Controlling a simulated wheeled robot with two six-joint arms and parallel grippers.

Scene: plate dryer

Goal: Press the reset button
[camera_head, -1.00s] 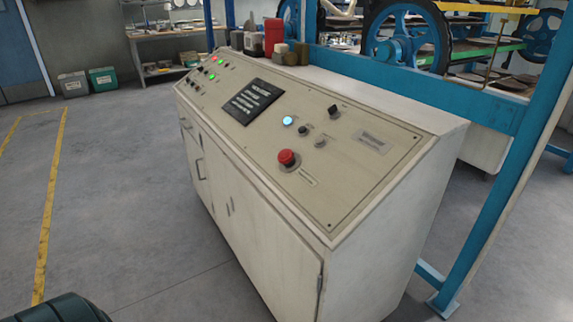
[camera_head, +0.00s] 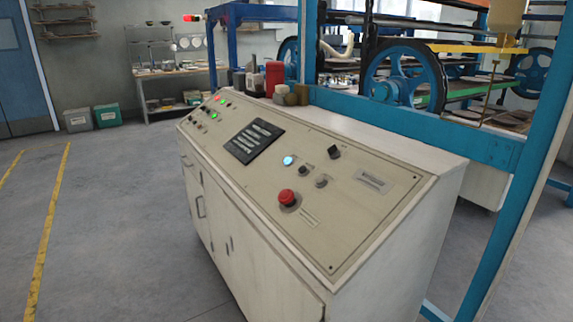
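The control console (camera_head: 330,230) stands in the middle of the head view, with a sloped beige panel on top. A lit pale-blue button (camera_head: 288,161) sits near the panel's middle. A red mushroom button (camera_head: 287,198) is below it, with a small label beside it that is too small to read. A black knob (camera_head: 334,152), a small dark knob (camera_head: 304,171) and a grey knob (camera_head: 321,182) are to the right. I cannot tell which control is the reset button. Neither gripper is in view.
A black display plate (camera_head: 254,142) and small red and green lights (camera_head: 214,115) are on the panel's left. Jars and a red container (camera_head: 274,78) stand behind the panel. A blue machine frame (camera_head: 420,130) closes off the back and right. The floor (camera_head: 110,220) at left is clear.

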